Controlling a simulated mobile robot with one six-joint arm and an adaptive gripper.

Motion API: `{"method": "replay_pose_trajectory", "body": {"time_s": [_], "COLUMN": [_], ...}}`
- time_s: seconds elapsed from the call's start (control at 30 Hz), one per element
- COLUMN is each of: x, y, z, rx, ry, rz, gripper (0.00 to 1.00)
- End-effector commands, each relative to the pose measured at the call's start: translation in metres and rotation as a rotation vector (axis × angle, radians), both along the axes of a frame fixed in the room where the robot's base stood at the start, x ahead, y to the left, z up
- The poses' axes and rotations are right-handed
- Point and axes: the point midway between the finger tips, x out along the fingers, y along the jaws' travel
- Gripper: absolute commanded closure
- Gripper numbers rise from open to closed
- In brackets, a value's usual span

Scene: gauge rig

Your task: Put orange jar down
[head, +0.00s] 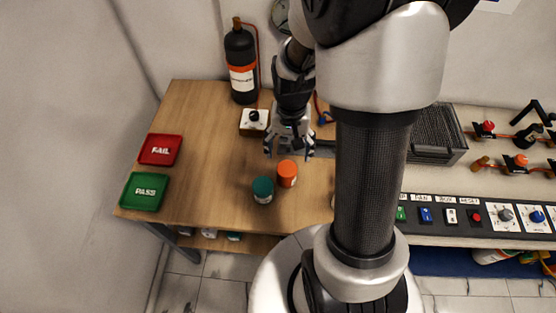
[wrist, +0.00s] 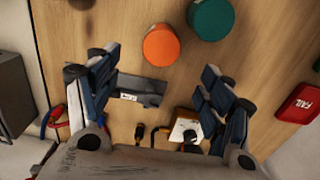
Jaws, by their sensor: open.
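The orange jar (head: 287,173) stands on the wooden table, close to the right of a teal jar (head: 262,189). In the wrist view the orange jar's lid (wrist: 161,45) shows from above, beyond the fingertips, with the teal jar (wrist: 211,18) to its right. My gripper (head: 289,152) is open and empty, just behind the orange jar in the head view. In the wrist view its fingers (wrist: 163,73) are spread wide with nothing between them touching. The orange jar is apart from both fingers.
A red FAIL tray (head: 160,149) and a green PASS tray (head: 145,191) lie at the table's left. A dark bottle (head: 241,64) and a box with a black knob (head: 254,121) stand behind. A button panel (head: 470,215) is at right. The table's middle left is clear.

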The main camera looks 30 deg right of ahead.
Motion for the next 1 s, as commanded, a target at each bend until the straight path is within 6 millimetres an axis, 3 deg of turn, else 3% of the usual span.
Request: {"method": "replay_pose_trajectory", "body": {"time_s": [0.1,0.33,0.67,1.0], "x": [-0.002,-0.001,0.000,0.000], "y": [0.001,0.001,0.001,0.003], "z": [-0.032,-0.079,-0.101,-0.147], "rx": [0.002,0.002,0.001,0.001], "ry": [0.007,0.005,0.001,0.002], "rz": [0.001,0.002,0.003,0.003], "gripper": [0.26,0.26,0.26,0.26]}}
